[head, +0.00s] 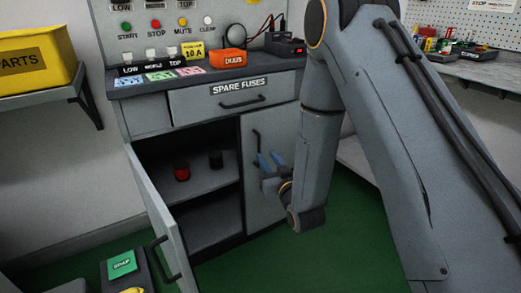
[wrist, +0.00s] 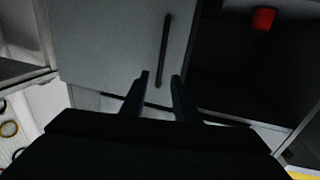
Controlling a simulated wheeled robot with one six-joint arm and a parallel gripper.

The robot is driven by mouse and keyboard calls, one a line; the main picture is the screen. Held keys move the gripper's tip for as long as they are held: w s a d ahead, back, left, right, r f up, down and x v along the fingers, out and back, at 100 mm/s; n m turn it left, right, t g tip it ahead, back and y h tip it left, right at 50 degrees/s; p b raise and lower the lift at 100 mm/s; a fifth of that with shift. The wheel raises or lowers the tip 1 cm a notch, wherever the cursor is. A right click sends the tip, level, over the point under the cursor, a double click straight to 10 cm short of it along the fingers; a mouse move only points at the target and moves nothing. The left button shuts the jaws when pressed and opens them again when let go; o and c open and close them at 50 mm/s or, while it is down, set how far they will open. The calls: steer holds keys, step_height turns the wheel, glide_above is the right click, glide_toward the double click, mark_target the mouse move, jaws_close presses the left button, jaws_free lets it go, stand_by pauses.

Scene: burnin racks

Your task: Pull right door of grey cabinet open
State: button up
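The grey cabinet (head: 149,124) stands with its left door (head: 155,215) swung open. Its right door (head: 256,207) looks closed and carries a dark vertical bar handle (head: 256,147). In the wrist view, the right door (wrist: 110,40) and its handle (wrist: 165,45) are in front of my gripper (wrist: 161,77). The fingertips are apart, one on each side of one end of the handle; contact is not visible. In the head view, my gripper (head: 269,161) is at the right door, with its blue fingers close to the handle.
Inside the open side, a red cylinder (head: 181,171) and a black one (head: 215,159) stand on a shelf. A drawer labelled SPARE FUSES (head: 230,98) is above the doors. A box with a green label (head: 122,265) is on the floor at lower left. Green floor in front is clear.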

mark_target(259, 146)
steer(key=b+x, duration=0.1)
steer(key=x, duration=0.5)
steer(key=shift+w+a, duration=0.2)
steer(key=shift+w, duration=0.1)
jaws_close()
